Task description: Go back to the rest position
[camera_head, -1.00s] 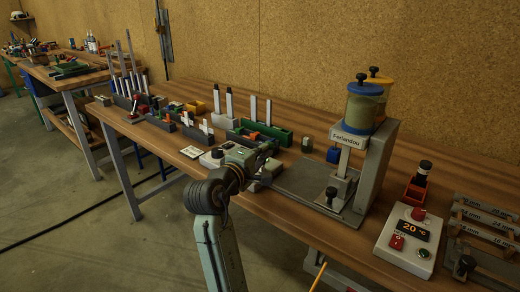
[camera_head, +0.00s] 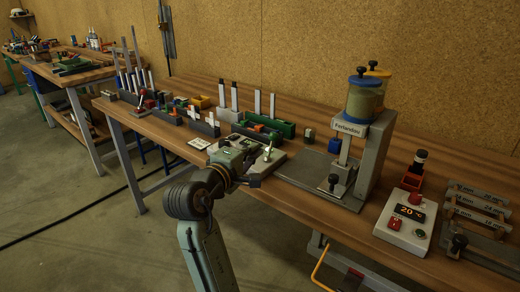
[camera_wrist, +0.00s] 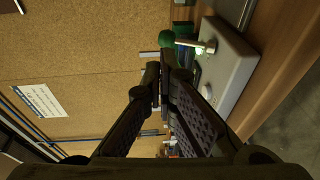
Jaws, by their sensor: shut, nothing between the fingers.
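My gripper (camera_wrist: 158,85) is shut and empty in the wrist view, its two dark fingers meeting at the tips. In the head view, my arm reaches up from the bottom edge, and my gripper (camera_head: 254,178) is at the bench's front edge, left of the press.
The wooden bench (camera_head: 300,208) holds racks with upright rods (camera_head: 228,115), a green tray (camera_head: 283,128), a white control box (camera_head: 405,225) reading 20 °C and a metal rack (camera_head: 480,205). A second bench (camera_head: 85,72) stands at far left. Open floor (camera_head: 70,190) lies left and in front.

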